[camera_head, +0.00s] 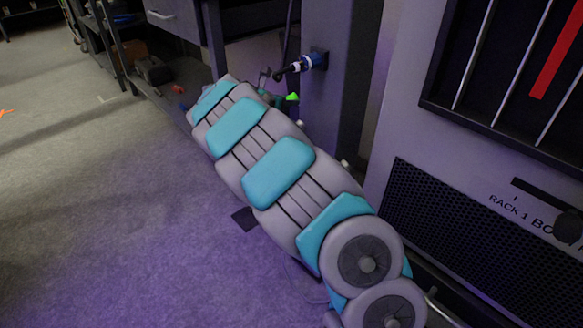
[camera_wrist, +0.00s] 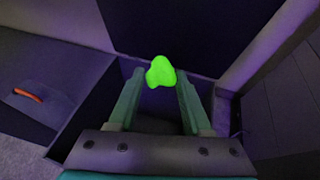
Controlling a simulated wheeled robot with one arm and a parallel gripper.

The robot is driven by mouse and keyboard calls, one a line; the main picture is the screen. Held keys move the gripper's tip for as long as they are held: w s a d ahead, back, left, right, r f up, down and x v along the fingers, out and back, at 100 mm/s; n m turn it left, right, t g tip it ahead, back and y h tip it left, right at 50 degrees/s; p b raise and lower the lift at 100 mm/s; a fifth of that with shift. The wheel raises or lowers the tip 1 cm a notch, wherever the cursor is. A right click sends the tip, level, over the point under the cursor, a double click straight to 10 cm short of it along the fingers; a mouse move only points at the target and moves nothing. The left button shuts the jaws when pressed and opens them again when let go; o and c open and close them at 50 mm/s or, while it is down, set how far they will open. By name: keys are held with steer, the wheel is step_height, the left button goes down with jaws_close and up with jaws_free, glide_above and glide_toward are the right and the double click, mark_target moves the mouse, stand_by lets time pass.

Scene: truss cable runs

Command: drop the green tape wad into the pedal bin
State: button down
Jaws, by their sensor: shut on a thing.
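The green tape wad (camera_wrist: 160,72) is a bright lime lump between the fingertips of my gripper (camera_wrist: 159,82), which is shut on it. In the head view the wad (camera_head: 292,97) shows as a small green spot just past the far end of my arm. My gripper there is mostly hidden by the arm. In the wrist view a dark, open-topped box-like space (camera_wrist: 98,112) lies below and around the fingers. It may be the pedal bin, but I cannot tell for sure. No pedal bin shows clearly in the head view.
A blue and black plug (camera_head: 305,63) sits on the grey upright just beyond my gripper. A grey rack (camera_head: 490,195) stands close on the right. A bench with a drawer (camera_head: 175,17) and shelves is at the upper left.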

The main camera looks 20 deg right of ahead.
step_height(320, 180, down, 5)
steer(key=b, duration=0.5)
steer(key=shift+f, duration=0.2)
steer(key=shift+c, duration=1.3)
jaws_free()
steer(key=v, duration=0.7)
steer(key=shift+s+a+r+p, duration=0.2)
steer(key=shift+s+a+p, duration=0.05)
steer(key=shift+p, duration=0.2)
